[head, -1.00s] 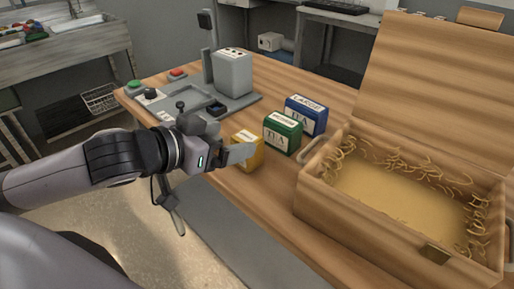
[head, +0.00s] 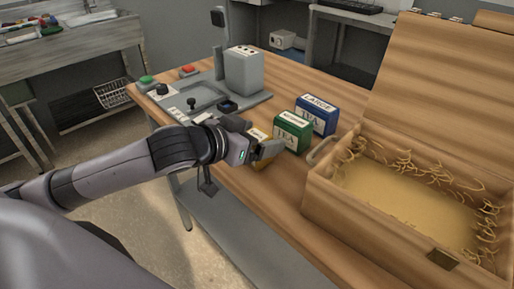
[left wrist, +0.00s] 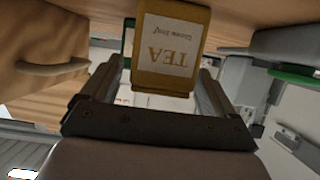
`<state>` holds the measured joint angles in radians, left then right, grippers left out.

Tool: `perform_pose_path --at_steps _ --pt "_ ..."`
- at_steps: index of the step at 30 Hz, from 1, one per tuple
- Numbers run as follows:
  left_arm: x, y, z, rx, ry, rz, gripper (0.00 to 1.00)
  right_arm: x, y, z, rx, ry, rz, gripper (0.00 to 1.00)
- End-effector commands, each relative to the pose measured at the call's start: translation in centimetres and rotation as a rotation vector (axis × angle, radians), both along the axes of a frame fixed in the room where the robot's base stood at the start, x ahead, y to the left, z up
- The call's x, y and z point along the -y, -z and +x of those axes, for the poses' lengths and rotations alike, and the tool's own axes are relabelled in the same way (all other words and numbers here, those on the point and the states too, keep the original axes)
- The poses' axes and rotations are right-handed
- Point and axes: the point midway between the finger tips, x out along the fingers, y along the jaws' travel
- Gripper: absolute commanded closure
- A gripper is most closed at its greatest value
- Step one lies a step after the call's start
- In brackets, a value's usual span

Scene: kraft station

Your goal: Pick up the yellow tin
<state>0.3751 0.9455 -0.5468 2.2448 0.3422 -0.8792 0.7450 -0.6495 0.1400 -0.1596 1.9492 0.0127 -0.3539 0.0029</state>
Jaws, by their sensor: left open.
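The yellow tin (head: 259,163) stands on the wooden table and is mostly hidden behind my left gripper (head: 262,149) in the head view. In the left wrist view the yellow tin (left wrist: 171,48), with a white TEA label, shows upside down between the two fingers of my left gripper (left wrist: 160,75). The fingers are apart, one on each side of the tin. I cannot tell whether either touches it. My right gripper is not in view.
A green tin (head: 292,132) and a blue tin (head: 317,115) stand close behind the yellow one. An open wooden crate (head: 375,225) with shavings stands to the right. A grey machine (head: 243,72) on a base stands at the back left.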

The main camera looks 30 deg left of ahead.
Motion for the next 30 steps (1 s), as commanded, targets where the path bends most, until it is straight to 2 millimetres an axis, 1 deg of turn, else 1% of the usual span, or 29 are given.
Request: perform_pose_path --at_steps 2,3,5,6,8,9,17,22,26,29,30 --pt "0.0 0.0 0.0 0.000 0.000 0.000 0.12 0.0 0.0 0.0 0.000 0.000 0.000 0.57" --pt "0.0 0.0 0.0 0.000 0.000 0.000 0.18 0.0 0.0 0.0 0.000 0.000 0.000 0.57" --pt "0.0 0.0 0.0 0.000 0.000 0.000 0.38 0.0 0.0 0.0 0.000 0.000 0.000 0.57" --pt "0.0 0.0 0.0 0.000 0.000 0.000 0.51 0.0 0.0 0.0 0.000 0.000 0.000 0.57" --pt "0.0 0.0 0.0 0.000 0.000 0.000 0.70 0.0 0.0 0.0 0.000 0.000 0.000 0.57" --pt "0.0 0.0 0.0 0.000 0.000 0.000 0.74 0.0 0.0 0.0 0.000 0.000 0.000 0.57" --pt "0.0 -0.2 0.0 0.003 0.000 -0.001 0.74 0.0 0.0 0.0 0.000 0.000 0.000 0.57" --pt "0.0 -1.3 0.0 0.005 0.001 -0.003 0.74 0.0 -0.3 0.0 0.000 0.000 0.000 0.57" --pt "0.0 -3.1 0.0 0.008 0.000 -0.002 0.74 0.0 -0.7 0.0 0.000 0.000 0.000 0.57" --pt "0.0 -5.3 0.0 0.010 0.000 -0.002 0.74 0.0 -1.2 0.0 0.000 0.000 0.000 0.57" --pt "0.0 -6.5 0.0 0.012 0.001 -0.002 0.74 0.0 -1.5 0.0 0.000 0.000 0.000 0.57"
